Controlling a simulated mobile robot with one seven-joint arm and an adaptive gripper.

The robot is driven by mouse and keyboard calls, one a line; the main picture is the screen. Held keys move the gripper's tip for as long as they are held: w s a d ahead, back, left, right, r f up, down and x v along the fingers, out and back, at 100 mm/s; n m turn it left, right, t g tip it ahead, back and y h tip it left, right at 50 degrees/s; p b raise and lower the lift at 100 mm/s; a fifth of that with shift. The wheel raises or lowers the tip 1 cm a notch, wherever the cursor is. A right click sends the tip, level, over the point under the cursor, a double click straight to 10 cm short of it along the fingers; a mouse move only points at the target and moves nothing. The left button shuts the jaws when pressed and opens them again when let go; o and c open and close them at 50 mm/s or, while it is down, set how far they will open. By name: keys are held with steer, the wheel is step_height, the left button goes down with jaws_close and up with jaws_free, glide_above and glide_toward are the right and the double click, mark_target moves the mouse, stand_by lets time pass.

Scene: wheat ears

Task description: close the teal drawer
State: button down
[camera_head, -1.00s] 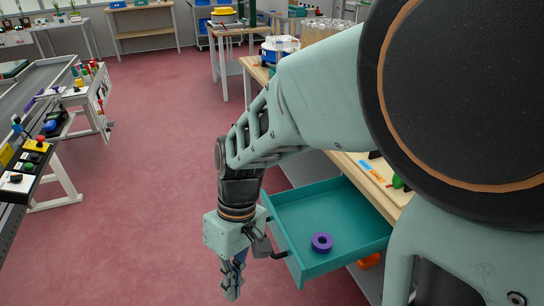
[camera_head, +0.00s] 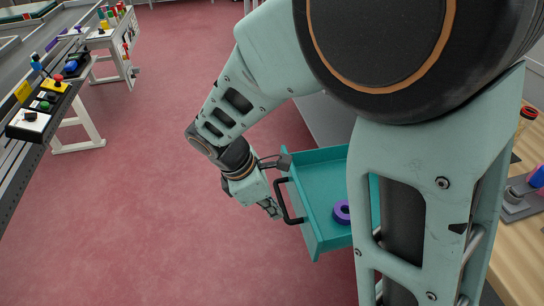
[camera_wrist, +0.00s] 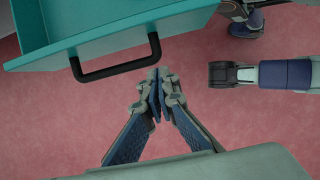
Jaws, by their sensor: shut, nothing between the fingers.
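The teal drawer (camera_head: 318,228) stands pulled out from under the bench, with a dark bar handle (camera_head: 290,203) on its front. A purple ring (camera_head: 342,212) lies inside; my arm hides the drawer's right part. My gripper (camera_head: 272,208) is shut and empty, just in front of the drawer front and close to the handle. In the wrist view, the fingertips of my gripper (camera_wrist: 158,80) are close below the dark handle (camera_wrist: 117,66), near its right end. The drawer (camera_wrist: 110,38) fills the upper left there. I cannot tell whether the fingers touch the handle.
A wooden bench top (camera_head: 522,245) with small items is at the right. A grey workstation with push buttons (camera_head: 45,100) stands at the upper left, beside a white-legged table (camera_head: 110,45). The red floor (camera_head: 150,220) left of the drawer is clear.

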mark_target(303, 217)
steer(key=d+f, duration=0.1)
steer(key=d, duration=0.1)
steer(key=w+d+f+b, duration=0.1)
steer(key=d+f, duration=0.1)
steer(key=shift+w, duration=0.1)
steer(key=shift+w+d, duration=0.15)
steer(key=shift+d, duration=0.4)
steer(key=shift+w+d+r, duration=0.1)
steer(key=shift+w+d, duration=0.05)
steer(key=shift+d, duration=0.4)
steer(key=w+d+p, duration=0.3)
steer(key=d, duration=0.7)
steer(key=w+d+p, duration=0.2)
steer(key=d+p, duration=0.1)
steer(key=d, duration=0.7)
steer(key=w+d+p, duration=0.3)
steer(key=d, duration=0.6)
steer(key=shift+w+d+p, duration=0.3)
steer(key=shift+d+p, duration=0.1)
steer(key=shift+d+r, duration=0.1)
